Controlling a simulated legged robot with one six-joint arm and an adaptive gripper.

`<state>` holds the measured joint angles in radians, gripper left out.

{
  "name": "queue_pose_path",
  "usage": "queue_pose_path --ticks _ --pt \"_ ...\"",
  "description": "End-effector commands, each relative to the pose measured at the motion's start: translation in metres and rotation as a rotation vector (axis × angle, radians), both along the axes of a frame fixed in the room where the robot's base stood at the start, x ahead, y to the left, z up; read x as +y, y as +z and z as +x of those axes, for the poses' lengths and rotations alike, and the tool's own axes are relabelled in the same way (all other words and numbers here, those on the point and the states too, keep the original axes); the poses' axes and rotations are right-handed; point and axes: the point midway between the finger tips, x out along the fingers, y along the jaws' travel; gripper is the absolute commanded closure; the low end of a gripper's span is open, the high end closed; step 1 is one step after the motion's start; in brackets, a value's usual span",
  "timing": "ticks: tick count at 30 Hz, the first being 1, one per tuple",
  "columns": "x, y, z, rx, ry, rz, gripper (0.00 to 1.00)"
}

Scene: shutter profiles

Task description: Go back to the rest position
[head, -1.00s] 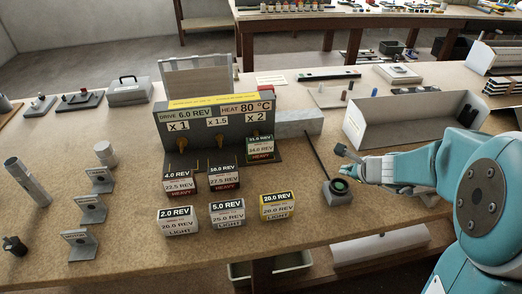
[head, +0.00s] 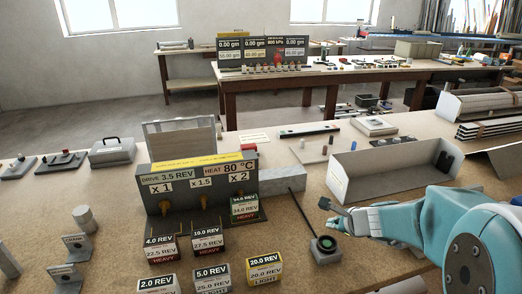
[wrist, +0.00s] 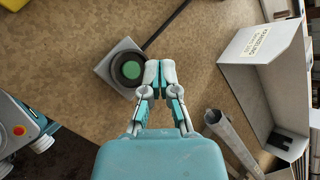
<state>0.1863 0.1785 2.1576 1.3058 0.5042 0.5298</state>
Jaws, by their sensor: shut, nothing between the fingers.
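My gripper (head: 350,214) is at the right in the head view, above the bench. Its fingertips are together and hold nothing. In the wrist view the closed fingers (wrist: 160,72) appear beside a small grey box with a round green-centred button (wrist: 130,68). The same button box (head: 325,248) stands below and left of the gripper in the head view. From the pictures I cannot tell whether the fingertips touch it. A thin dark rod (head: 300,212) rises from near the box.
A grey drive panel (head: 182,175) reads 3.5 REV and 80 °C. Several labelled blocks (head: 212,280) stand before it. An open light-grey bin (head: 385,172) is close behind my gripper. A metal tube (wrist: 232,138) lies near the bin in the wrist view.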

Motion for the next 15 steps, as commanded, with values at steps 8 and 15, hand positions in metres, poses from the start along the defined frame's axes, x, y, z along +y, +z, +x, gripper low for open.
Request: queue_pose_path --ticks 8,15 --pt "0.034 0.055 -0.065 -0.13 0.411 -0.281 1.0" --pt "0.046 0.085 -0.144 -0.223 0.831 -0.625 1.0"
